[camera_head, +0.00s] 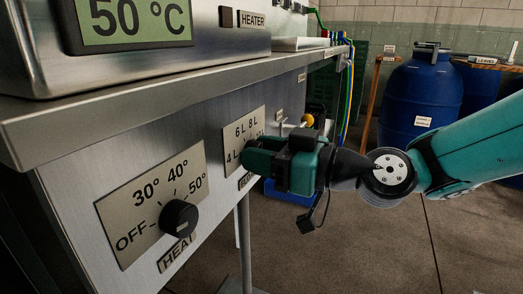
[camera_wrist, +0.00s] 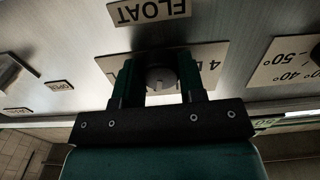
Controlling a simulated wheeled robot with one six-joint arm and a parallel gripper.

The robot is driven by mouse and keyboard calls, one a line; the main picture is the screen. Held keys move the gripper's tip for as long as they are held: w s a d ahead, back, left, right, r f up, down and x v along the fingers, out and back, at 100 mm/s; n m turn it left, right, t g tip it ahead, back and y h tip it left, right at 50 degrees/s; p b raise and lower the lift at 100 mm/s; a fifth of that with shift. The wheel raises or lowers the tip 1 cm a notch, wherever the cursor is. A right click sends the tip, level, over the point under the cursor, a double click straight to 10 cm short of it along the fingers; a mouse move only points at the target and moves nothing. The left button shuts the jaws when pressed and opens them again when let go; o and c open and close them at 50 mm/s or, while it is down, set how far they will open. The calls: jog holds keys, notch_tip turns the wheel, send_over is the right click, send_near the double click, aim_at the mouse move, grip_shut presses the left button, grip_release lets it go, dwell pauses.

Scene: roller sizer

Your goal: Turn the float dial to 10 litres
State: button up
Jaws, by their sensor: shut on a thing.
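In the head view my gripper (camera_head: 258,157) reaches the panel from the right and hides the dial. The float scale plate (camera_head: 243,137) shows 4 L, 6 L and 8 L; the rest of its scale is covered. The FLOAT label (camera_wrist: 150,10) appears upside down in the wrist view. I cannot tell where the dial points.
The black heat dial (camera_head: 179,218) sits on the panel to the left, clear of my gripper. A steel ledge (camera_head: 150,105) juts out above the panel, under a display reading 50 °C (camera_head: 130,20). A blue barrel (camera_head: 418,100) stands behind my arm.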

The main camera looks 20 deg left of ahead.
jog(key=shift+m+p, duration=3.3)
jog(key=shift+m, duration=2.9)
jog(key=o, duration=0.9)
jog(key=shift+o, duration=0.2)
